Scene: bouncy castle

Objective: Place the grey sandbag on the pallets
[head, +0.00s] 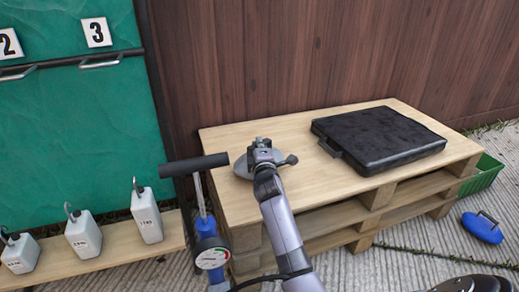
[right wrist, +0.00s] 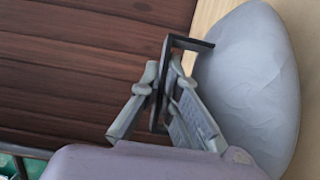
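The grey sandbag (head: 242,166) is a smooth, rounded grey bag with a black handle. In the head view it is at the left part of the top of the wooden pallets (head: 290,185), partly hidden by my right gripper (head: 262,147). In the right wrist view the sandbag (right wrist: 250,85) is on the right, against pale wood. There the fingers of my right gripper (right wrist: 165,72) close around its black handle (right wrist: 190,43). Whether the bag rests fully on the boards is hard to tell. My left gripper is not in view.
A black slab-like case (head: 380,138) lies on the right of the pallets. A blue pump with a gauge (head: 212,255) stands at their left front. Several white weights (head: 147,215) stand on a plank. A green crate (head: 485,175) and blue bag (head: 482,228) are at right.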

